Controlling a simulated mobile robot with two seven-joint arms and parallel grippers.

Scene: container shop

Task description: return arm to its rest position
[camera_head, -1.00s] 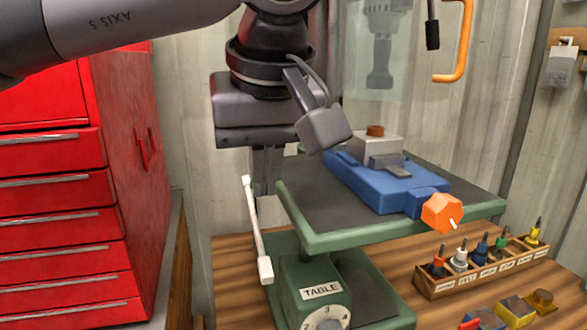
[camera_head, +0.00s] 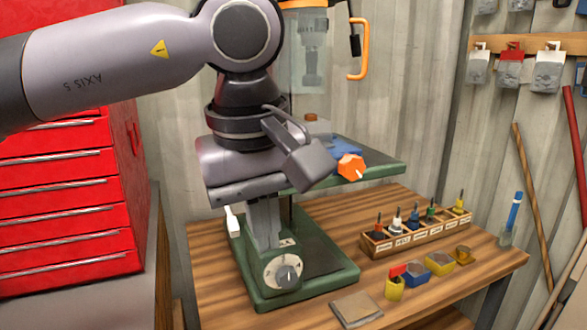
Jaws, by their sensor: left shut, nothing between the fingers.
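My left arm comes in from the left, and its left gripper (camera_head: 264,241) hangs fingers-down in front of the green drill-press stand. Its fingers are together with nothing between them. The gripper body hides much of the green table (camera_head: 384,172) and part of the blue vise (camera_head: 341,146). The orange vise knob (camera_head: 351,168) shows just right of the wrist. I cannot tell whether the fingers touch the stand. My right gripper is out of view.
A red drawer cabinet (camera_head: 65,205) stands at the left. On the wooden bench (camera_head: 225,288) are a labelled rack of bits (camera_head: 417,238), several small cups, and a flat square plate (camera_head: 356,309). An orange handle (camera_head: 358,50) hangs above.

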